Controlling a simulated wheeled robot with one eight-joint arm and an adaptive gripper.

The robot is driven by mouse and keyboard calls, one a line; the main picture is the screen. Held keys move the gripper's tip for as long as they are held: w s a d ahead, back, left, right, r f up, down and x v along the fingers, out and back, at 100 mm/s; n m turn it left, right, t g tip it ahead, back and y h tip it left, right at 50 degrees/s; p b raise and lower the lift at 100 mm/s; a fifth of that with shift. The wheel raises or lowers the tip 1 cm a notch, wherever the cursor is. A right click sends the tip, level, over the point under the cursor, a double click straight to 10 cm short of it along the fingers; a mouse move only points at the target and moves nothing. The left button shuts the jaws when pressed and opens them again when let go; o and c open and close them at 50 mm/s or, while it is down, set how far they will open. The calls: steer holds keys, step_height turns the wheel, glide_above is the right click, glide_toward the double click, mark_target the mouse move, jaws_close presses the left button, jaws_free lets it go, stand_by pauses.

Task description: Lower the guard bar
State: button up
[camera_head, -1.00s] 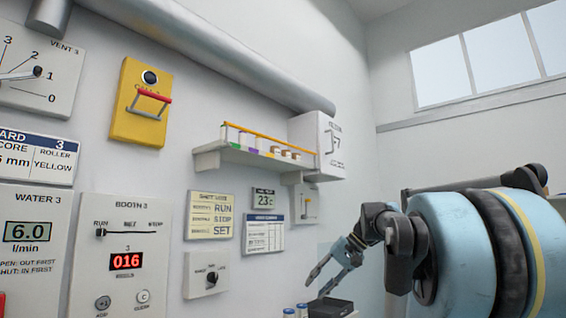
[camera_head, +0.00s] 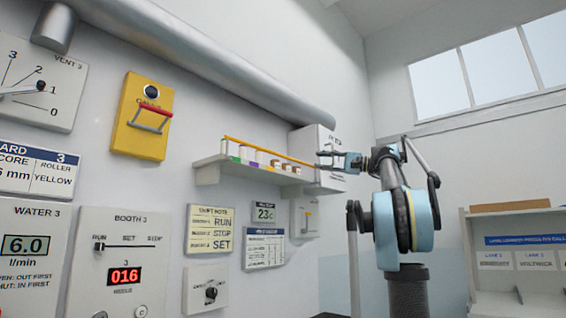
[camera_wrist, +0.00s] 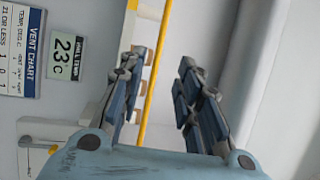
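A thin yellow-orange bar (camera_head: 265,150) runs along the front of the wall shelf, above the small items; I take it as the guard bar. My gripper (camera_head: 328,160) is at the bar's right end, in front of the white box. In the wrist view my gripper (camera_wrist: 161,58) is open, its two fingers apart. There the bar (camera_wrist: 156,75) passes through the gap between the fingers in the picture, nearer the left finger. I cannot tell whether it lies between them in depth. No contact shows.
The shelf (camera_head: 240,168) holds several small rolls and boxes. A white box (camera_head: 322,180) is mounted at its right end. A yellow panel (camera_head: 142,115) with a red-gripped handle is at left. A thick pipe (camera_head: 200,70) runs above. A rack (camera_head: 515,275) stands at right.

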mark_target(284, 157)
steer(key=x, duration=1.7)
steer(key=shift+a, duration=0.2)
jaws_close()
